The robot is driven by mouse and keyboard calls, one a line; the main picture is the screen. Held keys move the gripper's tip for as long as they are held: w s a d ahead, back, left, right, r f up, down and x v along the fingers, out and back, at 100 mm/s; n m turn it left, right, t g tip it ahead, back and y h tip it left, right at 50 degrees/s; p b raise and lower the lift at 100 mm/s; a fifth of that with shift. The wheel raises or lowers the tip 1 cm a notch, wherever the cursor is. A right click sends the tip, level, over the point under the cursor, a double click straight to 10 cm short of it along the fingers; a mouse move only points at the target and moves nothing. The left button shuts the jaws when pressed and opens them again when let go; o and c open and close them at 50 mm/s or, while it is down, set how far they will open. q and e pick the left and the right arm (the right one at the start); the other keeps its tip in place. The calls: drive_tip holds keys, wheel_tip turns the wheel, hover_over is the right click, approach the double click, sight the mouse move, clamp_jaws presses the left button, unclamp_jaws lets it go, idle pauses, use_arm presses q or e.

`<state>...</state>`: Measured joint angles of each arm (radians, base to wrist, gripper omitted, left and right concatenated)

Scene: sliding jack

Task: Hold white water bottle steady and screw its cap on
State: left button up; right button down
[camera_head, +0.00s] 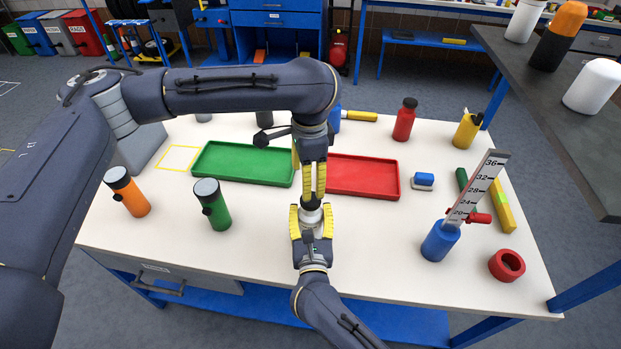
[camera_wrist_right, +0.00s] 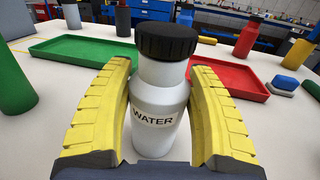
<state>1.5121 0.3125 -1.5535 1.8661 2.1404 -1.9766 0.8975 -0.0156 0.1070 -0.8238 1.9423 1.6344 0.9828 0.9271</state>
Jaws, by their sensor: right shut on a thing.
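The white bottle (camera_wrist_right: 157,120), labelled WATER, stands upright between the yellow fingers of my right gripper (camera_wrist_right: 157,125). A black cap (camera_wrist_right: 167,40) sits over its neck; how tightly it is seated cannot be seen. In the head view the right gripper (camera_head: 312,222) is shut on the bottle's body near the front middle of the table. My left gripper (camera_head: 314,190) points down just above the bottle, its fingers close together. No left finger shows in the wrist view.
A green tray (camera_head: 243,181) and a red tray (camera_head: 362,191) lie behind the bottle. Orange (camera_head: 133,200) and green (camera_head: 215,212) bottles stand left. A blue holder with ruler (camera_head: 440,241) and a red ring (camera_head: 506,265) stand right.

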sight(311, 201)
use_arm(q)
drive_tip(key=n, duration=0.6)
drive_tip(key=shift+s+d, duration=0.2)
drive_tip(key=n, duration=0.7)
drive_tip(key=shift+s+d, duration=0.1)
drive_tip(key=shift+d, duration=0.05)
drive_tip(key=shift+f, duration=0.1)
drive_tip(key=shift+f, duration=3.95)
drive_tip(key=shift+c, duration=0.5)
